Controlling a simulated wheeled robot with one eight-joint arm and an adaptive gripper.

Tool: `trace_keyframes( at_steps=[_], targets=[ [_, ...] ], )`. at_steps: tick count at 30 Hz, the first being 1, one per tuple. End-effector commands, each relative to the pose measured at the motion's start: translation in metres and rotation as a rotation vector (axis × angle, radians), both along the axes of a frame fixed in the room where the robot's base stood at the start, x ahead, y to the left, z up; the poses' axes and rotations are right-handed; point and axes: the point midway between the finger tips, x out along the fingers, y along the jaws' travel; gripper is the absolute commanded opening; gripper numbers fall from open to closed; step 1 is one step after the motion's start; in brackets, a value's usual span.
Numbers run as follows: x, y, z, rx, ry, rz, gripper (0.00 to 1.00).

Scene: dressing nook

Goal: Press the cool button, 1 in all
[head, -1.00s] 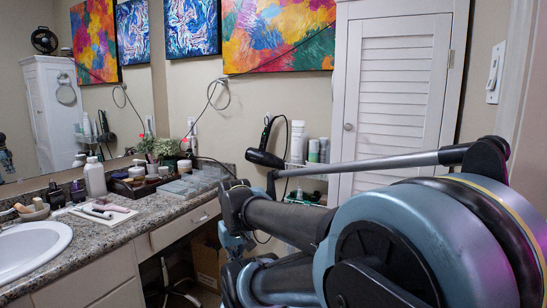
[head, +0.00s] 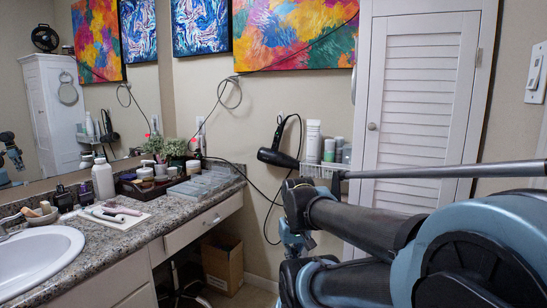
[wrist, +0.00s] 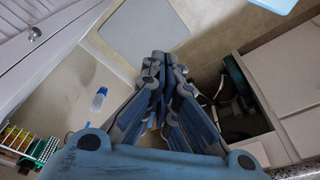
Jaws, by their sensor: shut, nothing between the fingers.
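A black hair dryer (head: 280,158) hangs on the wall between the counter and the louvred cabinet in the head view, its handle up and its cord looping down. I cannot make out its cool button at this size. My gripper (wrist: 166,62) is shut and empty in the wrist view, its fingers pointing over the floor. The dryer does not show clearly in the wrist view. In the head view my arm stands in front of and below the dryer, and my fingertips cannot be made out there.
A wire shelf with bottles (head: 313,143) is beside the dryer. A white louvred cabinet (head: 412,105) stands to the right. The granite counter (head: 150,228) with sink and toiletries is to the left. A cardboard box (head: 222,262) sits under it. Wall below the dryer is partly bare.

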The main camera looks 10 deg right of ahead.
Motion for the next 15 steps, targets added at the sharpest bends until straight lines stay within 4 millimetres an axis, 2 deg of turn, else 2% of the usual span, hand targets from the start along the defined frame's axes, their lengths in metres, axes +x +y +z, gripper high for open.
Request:
trace_keyframes(
  at_steps=[2,5,8,15],
  targets=[
    [-0.005,0.000,0.007,0.002,-0.017,-0.001,0.00],
    [0.008,0.001,0.015,0.007,-0.041,-0.004,0.00],
    [0.035,-0.001,0.030,0.017,-0.083,-0.008,0.00],
    [0.123,0.006,0.077,0.053,-0.231,-0.028,0.00]
  ],
)
